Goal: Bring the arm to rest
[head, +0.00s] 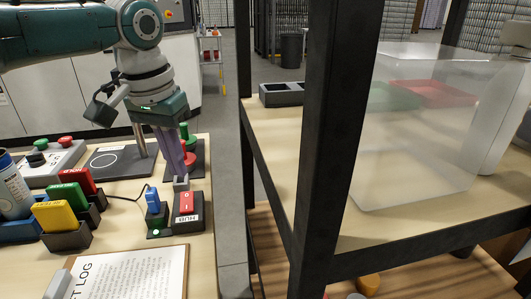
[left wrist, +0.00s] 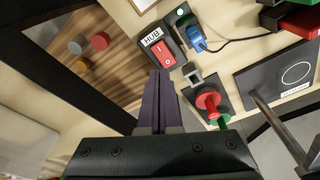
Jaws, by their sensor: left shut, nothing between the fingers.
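My left gripper (head: 180,172) is shut and empty in the head view, pointing down over the left table (head: 125,200), close to the hub (head: 188,205) with its red switch. In the left wrist view its two dark fingers (left wrist: 160,80) lie together, with their tips near the red switch (left wrist: 163,50) of the hub. I cannot tell whether they touch it. A stand with a red and a green knob (left wrist: 208,100) is beside the fingers in that view. My right gripper cannot be made out; only a pale arm part shows at the right edge of the head view.
A blue plug (head: 153,200) stands in a dock beside the hub. Red, green and yellow blocks (head: 55,217) sit in holders at left. A clipboard (head: 130,275) lies in front. A black-framed shelf (head: 325,150) with a translucent bin (head: 400,150) stands at right.

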